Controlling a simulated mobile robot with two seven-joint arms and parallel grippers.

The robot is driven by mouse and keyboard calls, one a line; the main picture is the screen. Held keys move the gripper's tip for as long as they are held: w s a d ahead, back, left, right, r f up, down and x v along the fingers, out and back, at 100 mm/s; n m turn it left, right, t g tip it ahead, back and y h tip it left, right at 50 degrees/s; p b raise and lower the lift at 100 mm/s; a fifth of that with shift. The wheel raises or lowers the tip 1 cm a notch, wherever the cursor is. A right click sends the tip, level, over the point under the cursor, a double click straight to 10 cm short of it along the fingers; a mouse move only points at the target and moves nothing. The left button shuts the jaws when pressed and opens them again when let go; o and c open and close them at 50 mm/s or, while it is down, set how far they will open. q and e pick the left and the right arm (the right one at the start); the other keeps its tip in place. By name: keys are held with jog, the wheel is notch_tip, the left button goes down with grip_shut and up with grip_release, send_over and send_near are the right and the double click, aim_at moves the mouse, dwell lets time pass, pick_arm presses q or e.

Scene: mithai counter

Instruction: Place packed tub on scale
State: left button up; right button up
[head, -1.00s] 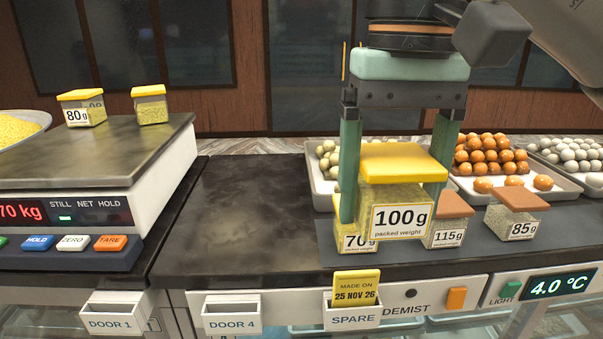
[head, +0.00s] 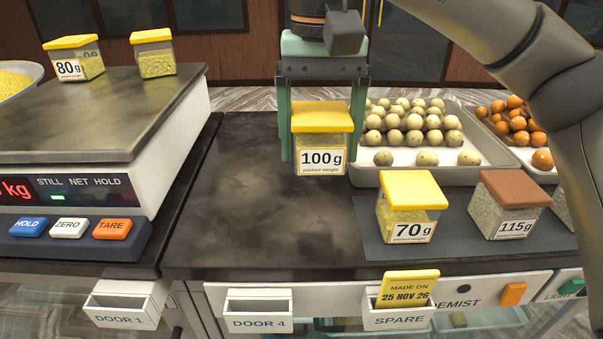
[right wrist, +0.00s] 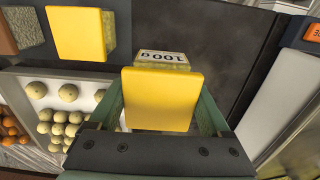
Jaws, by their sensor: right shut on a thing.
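My right gripper (head: 321,135) is shut on the 100 g tub (head: 322,159), a clear tub of pale grains with a yellow lid, and holds it upright above the dark counter. The tub's lid also shows between the fingers in the right wrist view (right wrist: 161,99). The scale (head: 110,110) stands at the left, with a dark flat platform, white body and red display. Two yellow-lidded tubs are on its platform: one marked 80 g (head: 75,58) and one with no label visible (head: 155,54). My left gripper is not in view.
A 70 g tub (head: 409,208) and a brown-lidded 115 g tub (head: 507,207) stand on a dark mat to the right. A white tray (head: 370,177) of pale sweets is behind them. The counter (head: 255,225) between scale and mat is bare.

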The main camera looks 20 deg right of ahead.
send_over(300, 197)
notch_tip(300, 197, down, 4)
jog(key=shift+f, duration=1.6)
jog(key=shift+f, duration=0.2)
jog(key=o, duration=1.2)
jog(key=shift+o, duration=0.2)
